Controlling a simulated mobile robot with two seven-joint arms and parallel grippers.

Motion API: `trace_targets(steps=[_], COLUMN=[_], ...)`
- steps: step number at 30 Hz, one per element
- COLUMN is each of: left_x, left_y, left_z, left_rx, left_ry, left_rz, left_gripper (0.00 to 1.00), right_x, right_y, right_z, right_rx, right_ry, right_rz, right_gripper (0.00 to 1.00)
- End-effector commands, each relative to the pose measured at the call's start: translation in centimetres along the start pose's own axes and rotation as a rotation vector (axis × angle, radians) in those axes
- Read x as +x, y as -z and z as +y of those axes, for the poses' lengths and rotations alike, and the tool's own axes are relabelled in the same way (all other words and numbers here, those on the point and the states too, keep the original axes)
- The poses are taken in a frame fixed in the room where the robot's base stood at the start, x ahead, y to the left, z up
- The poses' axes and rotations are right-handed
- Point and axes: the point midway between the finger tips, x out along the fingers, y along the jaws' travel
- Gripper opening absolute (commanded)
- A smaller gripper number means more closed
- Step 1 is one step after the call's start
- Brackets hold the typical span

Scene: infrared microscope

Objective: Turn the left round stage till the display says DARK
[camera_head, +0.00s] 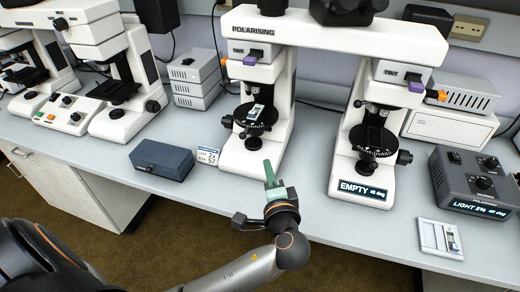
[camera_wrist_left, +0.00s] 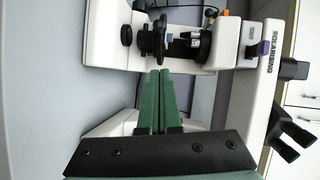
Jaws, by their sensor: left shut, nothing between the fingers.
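The left round stage (camera_head: 255,116) is a black disc with a slide on it, on the left stand of the white polarising microscope (camera_head: 300,33). In the left wrist view the stage (camera_wrist_left: 160,40) shows nearly edge-on and turned sideways. My left gripper (camera_head: 269,166) has green fingers, shut and empty, in front of the left stand's base and apart from the stage. Its fingertips (camera_wrist_left: 160,72) point towards the stage. The display (camera_head: 481,209) on the dark control box reads LIGHT, a small percentage and what looks like 40 deg. My right gripper is not in view.
The right round stage (camera_head: 372,140) has a sign (camera_head: 363,191) below it reading EMPTY. A dark blue box (camera_head: 161,159) and a small white card (camera_head: 207,155) lie left of the left stand. A slide holder (camera_head: 440,238) lies at the right front. The bench front between is clear.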

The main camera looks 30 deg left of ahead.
Motion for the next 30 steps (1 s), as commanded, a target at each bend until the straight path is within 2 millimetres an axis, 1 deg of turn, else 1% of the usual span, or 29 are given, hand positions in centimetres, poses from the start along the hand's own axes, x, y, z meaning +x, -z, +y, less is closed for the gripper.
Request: trace_targets(steps=[5,16,17,18,21,24,30], left_x=[1.8,9.6,10.2,10.6,11.6,12.3,12.8], left_y=[0.0,0.0,-0.1,-0.7,-1.8,-2.4,-2.9], left_z=[-0.2,-0.2,-0.2,-0.2,-0.2,-0.1,0.0], left_rx=[0.005,0.003,0.003,0.005,0.004,0.003,0.0], left_ry=[0.006,0.006,0.004,0.004,0.002,0.002,0.0], left_rz=[-0.003,-0.003,-0.004,-0.004,-0.003,-0.001,-0.001], left_gripper=[0.0,0.0,0.0,0.0,0.0,0.0,0.0], right_x=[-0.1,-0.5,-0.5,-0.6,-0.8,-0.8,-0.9], right_y=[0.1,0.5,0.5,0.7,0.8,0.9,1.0], right_z=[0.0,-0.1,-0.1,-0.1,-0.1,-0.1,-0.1], right_rx=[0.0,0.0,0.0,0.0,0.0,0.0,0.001], right_ry=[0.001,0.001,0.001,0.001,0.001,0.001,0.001], right_rz=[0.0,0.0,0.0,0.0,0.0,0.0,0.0], right_gripper=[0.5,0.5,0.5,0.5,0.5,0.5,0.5])
